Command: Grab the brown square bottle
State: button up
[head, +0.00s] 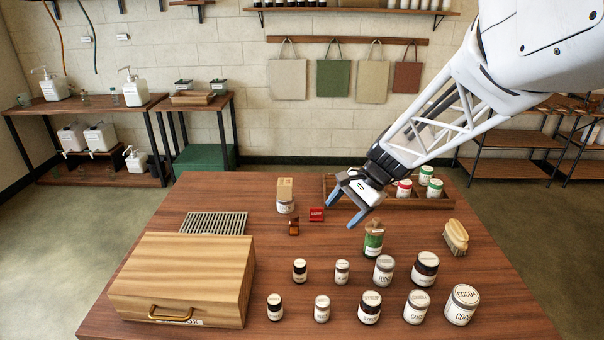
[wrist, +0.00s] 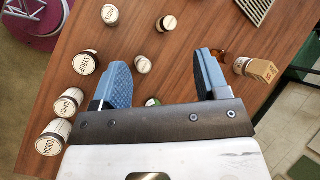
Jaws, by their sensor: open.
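The brown square bottle (head: 294,227) is a small amber bottle standing near the middle of the table, in front of a white jar with a wooden block on it. In the wrist view a small brown piece (wrist: 219,55), likely this bottle, shows just beyond the right finger, which hides part of it. My gripper (head: 339,215) is open and empty, above the table to the right of the bottle. In the wrist view both blue fingers (wrist: 162,63) are spread apart with only table and jars beneath.
A red item (head: 316,215) lies right of the bottle, and the block-topped jar (head: 285,205) stands behind it. A green bottle (head: 373,240) and several lidded jars stand at front right. A wooden box (head: 185,280) and slatted rack (head: 213,223) are at left.

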jog(key=w+a+f+m+y, duration=0.2)
jog(key=w+f, duration=0.3)
jog(key=w, duration=0.2)
jog(key=w+a+f+m+y, duration=0.2)
jog(key=w+f+m, duration=0.1)
jog(key=w+f, duration=0.3)
jog(key=m+t+y, duration=0.1)
jog(key=m+y, duration=0.1)
jog(key=m, duration=0.3)
send_near(294, 222)
jog(key=f, duration=0.1)
jog(key=w+a+f, duration=0.1)
jog(key=w+f, duration=0.1)
jog(key=shift+a, duration=0.4)
jog(key=shift+y, duration=0.3)
jog(key=shift+f, duration=0.1)
jog(key=shift+x, duration=1.25)
jog(key=shift+a, duration=0.1)
jog(key=shift+x, duration=2.55)
jog(key=shift+s, duration=0.1)
